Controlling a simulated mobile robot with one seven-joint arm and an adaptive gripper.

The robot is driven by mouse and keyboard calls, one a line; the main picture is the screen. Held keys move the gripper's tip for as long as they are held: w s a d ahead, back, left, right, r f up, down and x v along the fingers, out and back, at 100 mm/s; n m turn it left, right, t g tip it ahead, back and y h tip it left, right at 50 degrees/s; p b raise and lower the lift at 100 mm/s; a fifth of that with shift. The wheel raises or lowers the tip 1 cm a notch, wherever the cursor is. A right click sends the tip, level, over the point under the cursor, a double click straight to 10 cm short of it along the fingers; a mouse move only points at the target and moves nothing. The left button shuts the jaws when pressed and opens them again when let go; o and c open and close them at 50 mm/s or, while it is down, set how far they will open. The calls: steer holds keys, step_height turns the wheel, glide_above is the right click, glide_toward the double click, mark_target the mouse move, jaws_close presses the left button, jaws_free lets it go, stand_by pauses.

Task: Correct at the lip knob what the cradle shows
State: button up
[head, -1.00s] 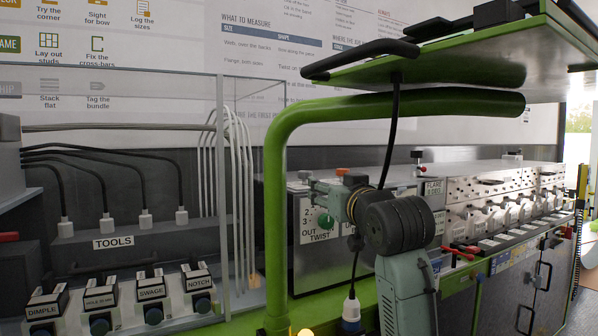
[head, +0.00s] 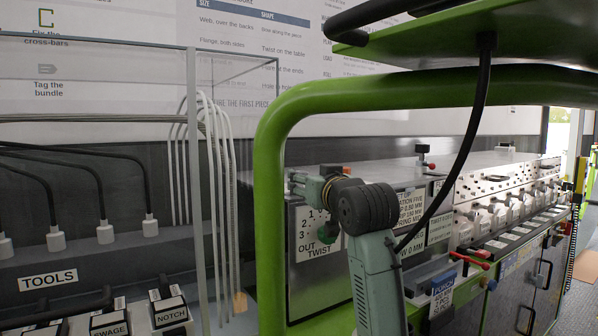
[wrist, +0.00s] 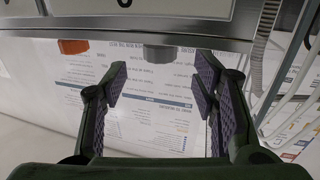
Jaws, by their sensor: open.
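My gripper (head: 308,184) is open and empty in front of the left end panel of the roll-forming machine (head: 308,262). In the wrist view its two pad fingers (wrist: 160,90) stand wide apart, with nothing between them. A grey knob (wrist: 158,53) on the machine's edge lies just beyond the fingertips, near the middle; an orange knob (wrist: 73,46) is to its left. A green knob (head: 326,231) stands by the OUT TWIST label (head: 317,245). I cannot tell which knob is the lip knob. I cannot make out the cradle or its reading.
A green tube frame (head: 270,200) and an overhead shelf (head: 480,45) with a hanging black cable (head: 470,150) are close to my arm. A clear-walled TOOLS rack (head: 50,281) stands left. Red-handled levers (head: 470,262) and a tagged grey block (head: 425,278) are right.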

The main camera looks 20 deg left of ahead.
mark_target(302, 173)
steer(key=p+x, duration=0.2)
steer(key=x, duration=0.4)
steer(key=shift+r, duration=0.1)
steer(key=shift+x, duration=0.75)
steer(key=shift+c, duration=0.4)
steer(key=c, duration=1.1)
